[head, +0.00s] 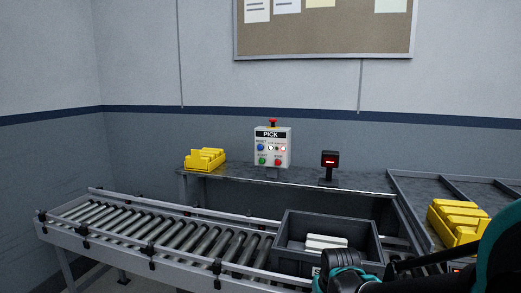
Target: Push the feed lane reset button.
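A white control box headed PICK (272,154) stands upright on the grey bench behind the conveyor. On its face, a blue button (261,147) sits at upper left under a small label that seems to read RESET. A green button (262,161) is below it and a red button (278,162) at lower right. Small white and red round parts sit at upper right; their labels are too small to read. A red knob (273,122) tops the box. My arm enters at lower right, well in front of the box. My gripper's fingers are not visible.
A roller conveyor (150,232) runs across the front. A dark tote (283,244) with white items sits on its right end. Yellow bins (205,159) stand left of the box, and another yellow bin (458,222) is at right. A small red-lit device (330,160) stands right of the box.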

